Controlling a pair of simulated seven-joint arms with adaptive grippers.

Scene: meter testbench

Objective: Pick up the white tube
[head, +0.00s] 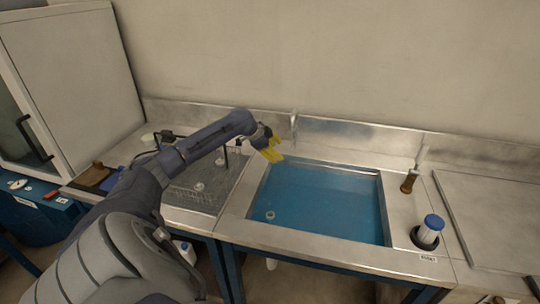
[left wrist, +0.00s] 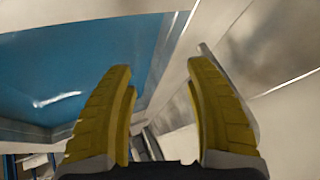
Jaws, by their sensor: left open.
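A white tube with a blue cap (head: 431,231) stands upright in a dark round holder on the steel counter, right of the basin, in the head view. It is the only thing there that looks like the white tube; I cannot make it out in the left wrist view. My left gripper (head: 271,149) has yellow fingers and hangs above the back left corner of the basin, well left of and behind the tube. In the left wrist view its two fingers (left wrist: 163,90) are apart with nothing between them. My right gripper is in neither view.
The sink basin (head: 257,200) has a blue interior and lies between my left gripper and the tube. A brown-handled item (head: 408,183) stands behind the tube. A steel tap (head: 293,122) rises at the back. A grey drainer area (head: 205,190) lies left of the basin.

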